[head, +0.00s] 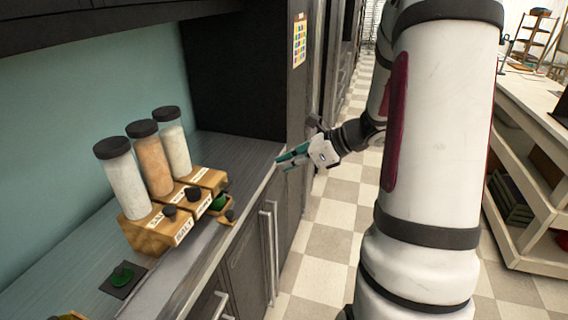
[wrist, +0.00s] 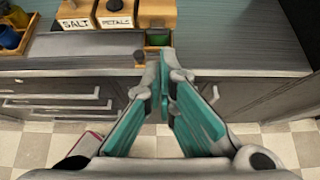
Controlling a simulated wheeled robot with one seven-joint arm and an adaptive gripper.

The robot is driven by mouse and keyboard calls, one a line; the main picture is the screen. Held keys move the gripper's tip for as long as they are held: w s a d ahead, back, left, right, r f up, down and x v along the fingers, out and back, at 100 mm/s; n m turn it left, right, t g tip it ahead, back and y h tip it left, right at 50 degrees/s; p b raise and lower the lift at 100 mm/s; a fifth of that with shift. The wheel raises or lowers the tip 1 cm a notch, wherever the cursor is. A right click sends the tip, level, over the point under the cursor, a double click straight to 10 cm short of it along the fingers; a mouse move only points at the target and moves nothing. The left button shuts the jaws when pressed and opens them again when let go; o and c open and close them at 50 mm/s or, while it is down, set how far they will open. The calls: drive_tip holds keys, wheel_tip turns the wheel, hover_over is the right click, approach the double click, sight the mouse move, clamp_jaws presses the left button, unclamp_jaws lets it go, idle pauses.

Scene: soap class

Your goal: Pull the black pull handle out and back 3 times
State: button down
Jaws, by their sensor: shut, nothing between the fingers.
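Three wooden dispensers with black-capped clear tubes stand on the counter in the head view. Small black pull handles show on the salt dispenser (head: 170,211), on the middle one (head: 193,193), and on a low wooden piece by the third (head: 230,215). A green cup (head: 219,201) sits at the third dispenser. In the wrist view, a dark knob (wrist: 139,57) and the green cup (wrist: 158,39) lie just beyond my fingertips. My gripper (head: 281,162) is shut and empty, beyond the counter's front edge and apart from the handles. Its teal fingers (wrist: 164,62) meet at the tips.
The grey counter (head: 235,150) ends near my gripper, with dark cabinets and long bar handles (head: 268,250) below. A dark tall unit (head: 235,80) stands behind. A black square with a green item (head: 122,276) lies nearer. Checkered floor (head: 335,205) is clear to the right.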

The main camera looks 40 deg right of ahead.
drive_tip(key=s+r+p, duration=0.3)
drive_tip(key=r, duration=0.2)
drive_tip(key=shift+s+r+p, duration=0.15)
drive_tip(key=shift+p, duration=0.2)
idle(0.4)
idle(0.3)
drive_tip(key=s+a+r+n+g, duration=0.2)
drive_tip(key=s+a+r+n, duration=0.1)
drive_tip(key=a+n, duration=0.35)
drive_tip(key=s+a+r+n+g, duration=0.2)
drive_tip(key=a+n, duration=0.3)
drive_tip(key=a, duration=0.3)
drive_tip(key=s+a+r+n+h+b, duration=0.1)
drive_tip(key=s+a+r+n+h, duration=0.1)
drive_tip(key=s+n, duration=0.4)
drive_tip(key=s+a+r+n+h+b, duration=0.1)
drive_tip(key=s+a+r+n+h, duration=0.1)
drive_tip(key=s+n, duration=0.4)
drive_tip(key=a+n+h, duration=0.1)
drive_tip(key=n+h, duration=0.1)
drive_tip(key=n, duration=0.3)
drive_tip(key=shift+s+r+n, duration=0.2)
drive_tip(key=shift+r+n, duration=0.15)
drive_tip(key=shift+r, duration=0.05)
